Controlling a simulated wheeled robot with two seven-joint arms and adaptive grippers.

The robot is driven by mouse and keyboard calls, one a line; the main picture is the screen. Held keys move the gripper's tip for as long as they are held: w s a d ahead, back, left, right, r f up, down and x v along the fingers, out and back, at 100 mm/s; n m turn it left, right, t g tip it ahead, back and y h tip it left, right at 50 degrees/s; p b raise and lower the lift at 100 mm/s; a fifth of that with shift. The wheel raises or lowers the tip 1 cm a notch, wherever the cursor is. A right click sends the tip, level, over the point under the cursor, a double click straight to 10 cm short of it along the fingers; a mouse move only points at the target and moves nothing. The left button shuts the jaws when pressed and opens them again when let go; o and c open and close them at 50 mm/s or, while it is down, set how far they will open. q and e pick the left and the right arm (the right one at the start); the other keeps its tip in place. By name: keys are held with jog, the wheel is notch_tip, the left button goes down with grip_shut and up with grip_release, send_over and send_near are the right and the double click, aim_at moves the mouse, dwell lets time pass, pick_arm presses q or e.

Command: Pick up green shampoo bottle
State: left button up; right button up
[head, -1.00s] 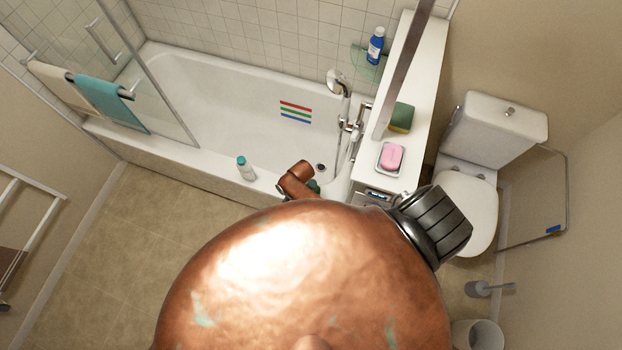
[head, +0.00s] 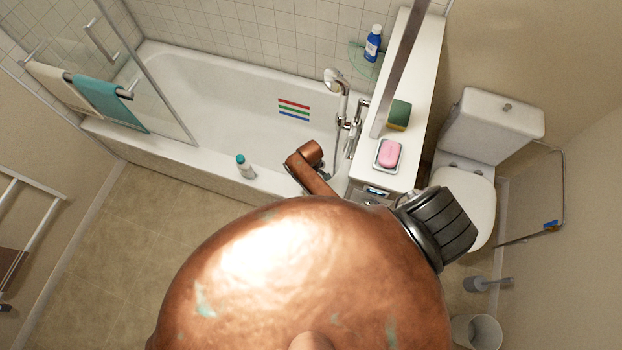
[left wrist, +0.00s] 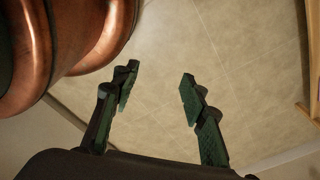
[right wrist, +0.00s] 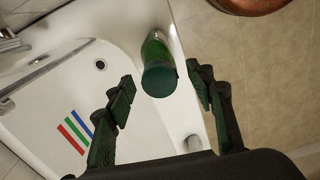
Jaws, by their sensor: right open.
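The green shampoo bottle (right wrist: 155,48), with a dark teal cap, shows in the right wrist view on the white tub rim, its cap towards the camera. My right gripper (right wrist: 165,82) is open, with one finger on each side of the bottle in the picture. I cannot tell whether the fingertips are level with it, but gaps show on both sides. In the head view my copper arm hides the bottle. My left gripper (left wrist: 158,78) is open and empty above the tiled floor, and is not visible in the head view.
A white bottle with a teal cap (head: 245,166) stands on the rim of the bathtub (head: 215,85). A pink soap (head: 389,152), a sponge (head: 399,114) and a blue bottle (head: 373,43) are on the right. The toilet (head: 466,205) stands farther right. Floor at left is clear.

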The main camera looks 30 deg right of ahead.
jog(key=shift+f, duration=0.3)
grip_shut()
dwell(0.5)
